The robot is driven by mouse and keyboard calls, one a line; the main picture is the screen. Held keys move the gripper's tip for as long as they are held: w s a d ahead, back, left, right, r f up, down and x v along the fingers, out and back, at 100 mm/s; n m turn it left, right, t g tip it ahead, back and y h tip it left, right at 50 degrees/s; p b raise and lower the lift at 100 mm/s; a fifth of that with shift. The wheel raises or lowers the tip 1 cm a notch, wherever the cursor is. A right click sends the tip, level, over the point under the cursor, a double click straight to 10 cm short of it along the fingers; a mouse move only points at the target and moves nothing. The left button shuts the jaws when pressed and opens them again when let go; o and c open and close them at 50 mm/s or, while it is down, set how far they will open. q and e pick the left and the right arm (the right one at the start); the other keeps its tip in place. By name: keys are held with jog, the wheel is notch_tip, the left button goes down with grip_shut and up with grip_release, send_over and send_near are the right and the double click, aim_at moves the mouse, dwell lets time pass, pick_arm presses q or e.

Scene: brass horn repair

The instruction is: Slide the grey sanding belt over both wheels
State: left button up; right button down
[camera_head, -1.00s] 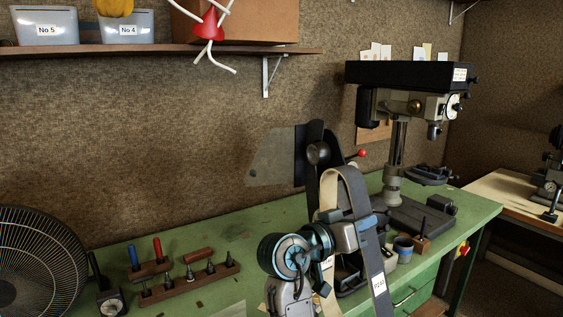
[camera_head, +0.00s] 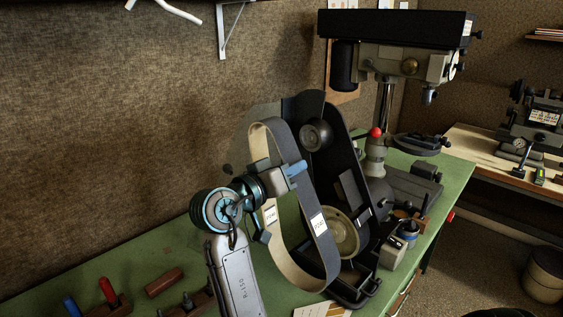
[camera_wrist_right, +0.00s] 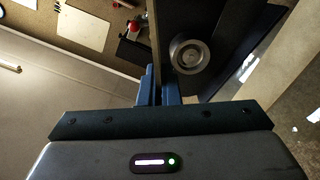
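The grey sanding belt (camera_head: 311,215) hangs as a tall loop from my right gripper (camera_head: 294,172), whose blue fingers are shut on one strand. The belt sander carries a small upper wheel (camera_head: 316,135) and a larger pale lower wheel (camera_head: 341,236). The loop is in front and left of both wheels, apart from the upper one; its front strand partly overlaps the lower wheel's left side. In the right wrist view, the belt (camera_wrist_right: 155,38) runs edge-on up from the blue fingers (camera_wrist_right: 156,92), beside the upper wheel (camera_wrist_right: 190,54). My left gripper is out of view.
A drill press (camera_head: 390,70) stands behind the sander on the green bench (camera_head: 452,180). Tools in a wooden rack (camera_head: 196,303) lie at the lower left.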

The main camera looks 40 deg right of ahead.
jog(key=shift+s+r, duration=0.1)
jog(key=shift+s, duration=0.15)
jog(key=shift+w+d+f+b, duration=0.25)
jog(key=shift+d+f+b, duration=0.3)
jog(key=shift+d, duration=0.15)
jog(key=d+f+b, duration=0.2)
jog(key=d+b, duration=0.1)
jog(key=d, duration=0.5)
jog(key=shift+w+d, duration=0.15)
jog(key=shift+w, duration=0.3)
jog(key=shift+s+r, duration=0.1)
jog(key=shift+s, duration=0.1)
dwell(0.6)
